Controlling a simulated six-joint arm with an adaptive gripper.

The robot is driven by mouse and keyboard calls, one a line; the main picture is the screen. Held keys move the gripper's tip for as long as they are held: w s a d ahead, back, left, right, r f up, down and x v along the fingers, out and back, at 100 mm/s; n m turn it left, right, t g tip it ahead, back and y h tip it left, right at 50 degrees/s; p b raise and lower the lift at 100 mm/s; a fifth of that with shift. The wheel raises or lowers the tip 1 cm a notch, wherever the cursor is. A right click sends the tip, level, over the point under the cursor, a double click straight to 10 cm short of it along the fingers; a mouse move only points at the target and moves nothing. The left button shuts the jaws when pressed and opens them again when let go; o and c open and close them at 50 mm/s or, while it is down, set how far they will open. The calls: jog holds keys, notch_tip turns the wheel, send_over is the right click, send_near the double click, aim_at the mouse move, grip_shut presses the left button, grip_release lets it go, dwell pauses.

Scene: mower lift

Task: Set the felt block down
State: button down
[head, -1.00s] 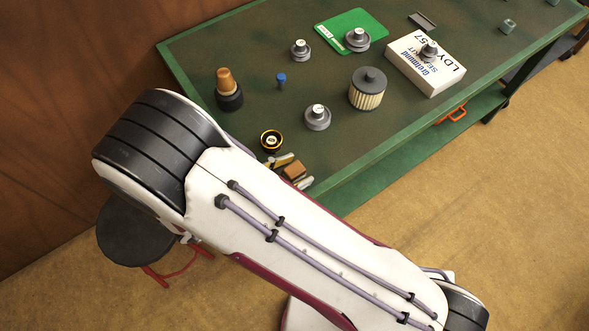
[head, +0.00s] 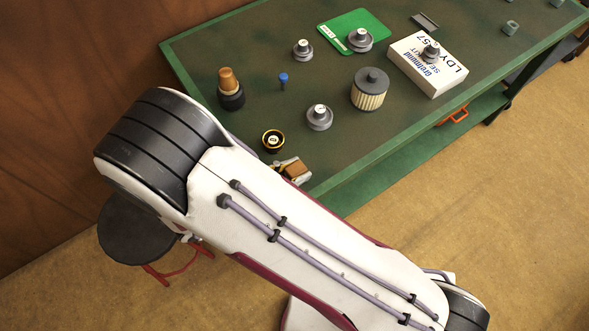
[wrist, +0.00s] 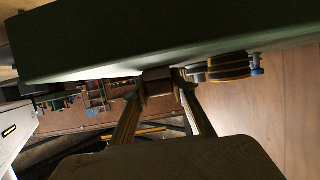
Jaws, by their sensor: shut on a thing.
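The felt block (head: 297,169) is a small brown block at the near corner of the green workbench in the head view. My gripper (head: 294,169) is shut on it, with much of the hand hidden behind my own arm. In the wrist view the block (wrist: 157,83) sits between the two fingertips of my gripper (wrist: 162,89). The block's far side is close to the bench surface (wrist: 150,50), seen at a very flat angle. I cannot tell whether they touch.
A black and gold ring-shaped part (head: 273,140) stands close beside the block. A grey knob (head: 319,117), a blue pin (head: 283,80), a pleated filter (head: 369,89) and a cork-topped black part (head: 230,88) stand farther off. The bench's front edge (head: 345,188) is near.

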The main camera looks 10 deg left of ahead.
aim_at(294, 170)
jog(key=shift+r, duration=4.95)
